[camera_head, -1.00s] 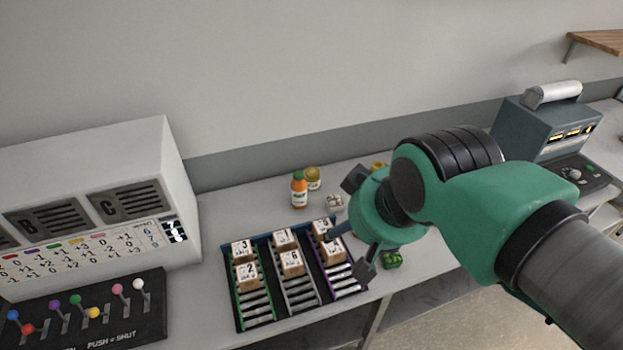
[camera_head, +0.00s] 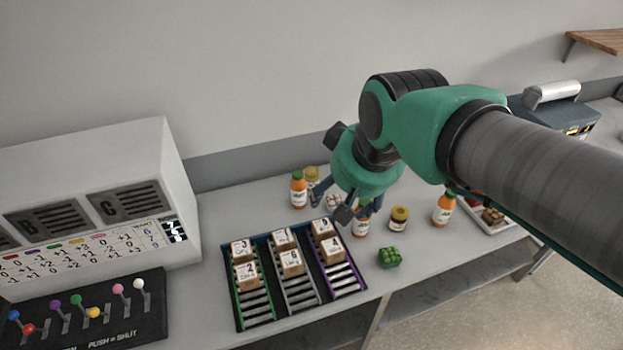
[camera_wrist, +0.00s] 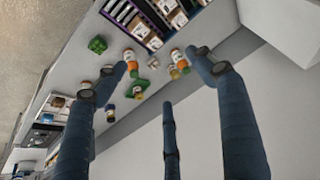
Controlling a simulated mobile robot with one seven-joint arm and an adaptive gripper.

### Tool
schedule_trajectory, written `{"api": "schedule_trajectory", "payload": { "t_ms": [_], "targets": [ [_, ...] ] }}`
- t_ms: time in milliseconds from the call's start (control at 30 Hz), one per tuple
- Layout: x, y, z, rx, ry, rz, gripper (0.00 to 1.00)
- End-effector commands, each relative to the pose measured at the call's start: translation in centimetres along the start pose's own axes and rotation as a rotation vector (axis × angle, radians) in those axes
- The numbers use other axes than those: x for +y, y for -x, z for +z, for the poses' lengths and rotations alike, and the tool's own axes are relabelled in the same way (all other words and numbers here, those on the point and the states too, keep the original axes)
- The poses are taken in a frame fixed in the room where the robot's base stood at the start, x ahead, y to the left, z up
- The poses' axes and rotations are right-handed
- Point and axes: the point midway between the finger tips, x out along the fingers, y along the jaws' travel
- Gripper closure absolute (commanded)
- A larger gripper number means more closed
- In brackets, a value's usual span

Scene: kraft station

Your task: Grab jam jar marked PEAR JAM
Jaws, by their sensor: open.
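No jar label is readable, so I cannot tell which jar is PEAR JAM. In the head view one jar with a yellowish lid (camera_head: 313,176) stands at the back, partly behind an orange juice bottle (camera_head: 298,189). Another jar, dark with a yellow lid (camera_head: 399,217), stands on the table right of my gripper. My gripper (camera_head: 331,204) is open above the table, pointing down near a small egg-like white pack.
A rack (camera_head: 292,305) with numbered boxes lies in front of my gripper. A second juice bottle (camera_head: 361,226), partly hidden, a third bottle (camera_head: 444,208), a green pack (camera_head: 389,257) and a tray (camera_head: 503,228) stand to the right. A lever panel (camera_head: 85,320) is at left.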

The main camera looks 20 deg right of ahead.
Motion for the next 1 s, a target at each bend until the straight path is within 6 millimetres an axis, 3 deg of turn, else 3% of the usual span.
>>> {"api": "schedule_trajectory", "payload": {
  "t_ms": [100, 467, 767, 1000],
  "targets": [
    [0.4, -1.2, -3.2, -0.018, 0.000, 0.001, 0.30],
    [1.9, -6.6, -12.1, -0.059, 0.003, 0.003, 0.30],
    [3.6, -13.0, -18.5, -0.093, 0.003, 0.002, 0.30],
    [5.2, -19.3, -22.6, -0.120, 0.001, 0.002, 0.30]
  ]
}}
